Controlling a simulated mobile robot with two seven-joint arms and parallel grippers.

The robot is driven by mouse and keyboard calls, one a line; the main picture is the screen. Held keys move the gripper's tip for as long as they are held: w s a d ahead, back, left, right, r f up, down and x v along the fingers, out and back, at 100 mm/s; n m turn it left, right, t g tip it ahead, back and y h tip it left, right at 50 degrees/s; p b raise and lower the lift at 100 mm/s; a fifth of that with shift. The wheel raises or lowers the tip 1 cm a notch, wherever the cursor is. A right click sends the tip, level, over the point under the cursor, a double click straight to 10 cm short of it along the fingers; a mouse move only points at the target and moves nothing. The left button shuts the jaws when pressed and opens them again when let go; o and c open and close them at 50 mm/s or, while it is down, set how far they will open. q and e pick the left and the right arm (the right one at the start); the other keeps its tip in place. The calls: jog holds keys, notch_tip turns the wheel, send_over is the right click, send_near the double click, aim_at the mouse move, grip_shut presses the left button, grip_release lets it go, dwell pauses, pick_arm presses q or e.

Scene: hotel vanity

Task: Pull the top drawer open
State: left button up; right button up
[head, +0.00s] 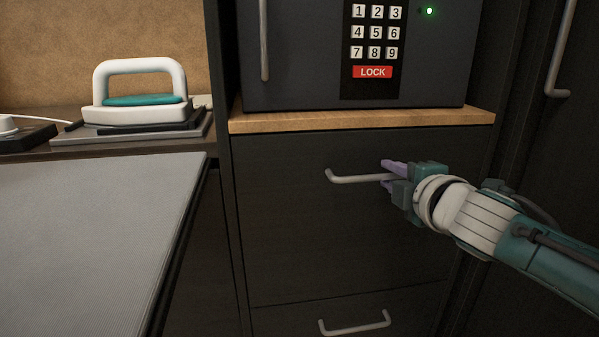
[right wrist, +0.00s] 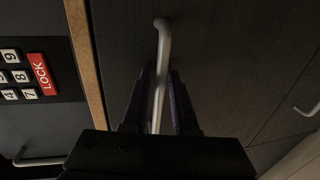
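The top drawer (head: 290,230) has a dark front under the wooden counter and looks closed, flush with the cabinet. Its grey bar handle (head: 350,179) runs across the upper part of the front. My right gripper (head: 390,178) is at the right part of this handle, one finger above it and one below. In the right wrist view the handle (right wrist: 162,50) passes between the two fingers of the right gripper (right wrist: 161,100), with narrow gaps beside it, so the gripper looks open around the bar. My left gripper is not in view.
A lower drawer with its own handle (head: 355,328) sits below. A safe (head: 305,60) with a keypad stands on the wooden counter (head: 360,120) above. A grey board (head: 90,230) juts out at left, near an iron (head: 140,98). A tall door handle (head: 563,50) is at right.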

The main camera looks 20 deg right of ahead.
jog(key=shift+c, duration=0.4)
grip_shut()
dwell(0.9)
